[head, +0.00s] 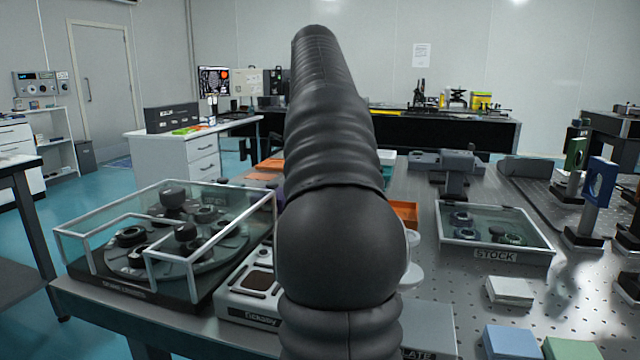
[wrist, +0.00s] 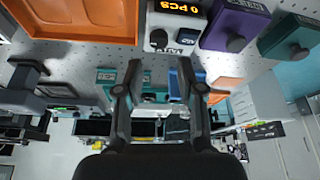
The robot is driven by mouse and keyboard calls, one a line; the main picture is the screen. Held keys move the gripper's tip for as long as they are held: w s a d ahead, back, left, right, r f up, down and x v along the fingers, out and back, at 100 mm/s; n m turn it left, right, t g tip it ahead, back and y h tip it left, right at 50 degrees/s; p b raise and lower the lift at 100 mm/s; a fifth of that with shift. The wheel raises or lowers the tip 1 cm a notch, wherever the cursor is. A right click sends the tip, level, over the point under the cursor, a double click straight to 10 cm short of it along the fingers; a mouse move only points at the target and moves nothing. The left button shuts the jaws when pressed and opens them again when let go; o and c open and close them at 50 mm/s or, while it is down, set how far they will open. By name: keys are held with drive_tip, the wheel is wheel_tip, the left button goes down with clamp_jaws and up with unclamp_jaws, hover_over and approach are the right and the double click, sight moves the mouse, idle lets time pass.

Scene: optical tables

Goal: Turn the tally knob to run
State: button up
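The tally box (wrist: 172,22) is a white unit at the top middle of the wrist view, which looks upside down. It has a lit orange display (wrist: 178,8) reading "0 PCS". A dark round knob (wrist: 158,38) is on its face, beside a small dark panel. I cannot read the knob's setting. My gripper (wrist: 160,70) is open and empty, its two fingers apart with the tally box beyond their tips. They appear clear of the knob. In the head view my own arm covers the middle, and I cannot make out the tally box or gripper there.
Beside the tally box are a purple box (wrist: 235,24) and a teal box (wrist: 290,38), each with a dark knob, and an orange tray (wrist: 82,16). In the head view, a glass-walled case (head: 88,240) stands left and a STOCK case (head: 470,247) right.

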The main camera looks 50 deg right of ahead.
drive_tip(key=x, duration=0.7)
drive_tip(key=shift+d+f, duration=0.2)
drive_tip(key=shift+f, duration=0.1)
drive_tip(key=shift+a, duration=0.1)
clamp_jaws()
